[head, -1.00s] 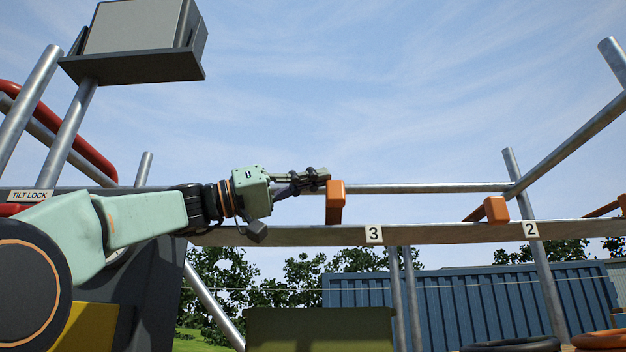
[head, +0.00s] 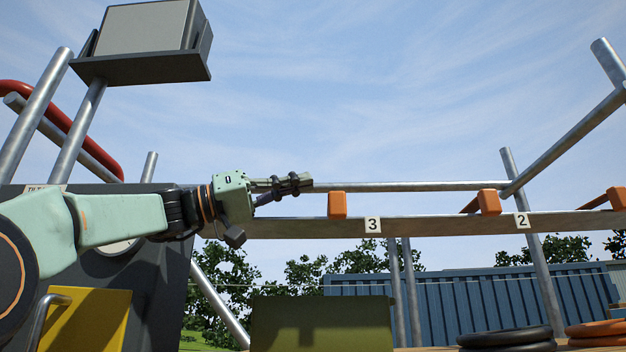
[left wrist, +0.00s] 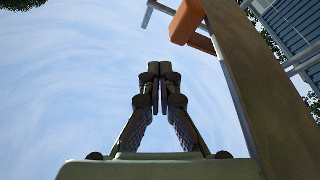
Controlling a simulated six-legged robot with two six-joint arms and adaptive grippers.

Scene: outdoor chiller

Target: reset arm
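My left arm comes in from the left in the head view, and its gripper (head: 306,183) points right, just left of the orange block by the label 3. In the left wrist view the fingertips of this gripper (left wrist: 160,72) meet, with nothing seen between them. The orange block (head: 337,204) sits at the rail and stands apart from the fingers; an orange block also shows in the left wrist view (left wrist: 186,21). My right gripper is in neither view.
A long rail board (head: 440,227) with labels 3 and 2 crosses the scene. Another orange block (head: 489,202) is by label 2. A grey box on a shelf (head: 141,68) stands upper left. Black hoses (head: 505,335) and an orange coil (head: 598,330) lie lower right. Open sky is above the rail.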

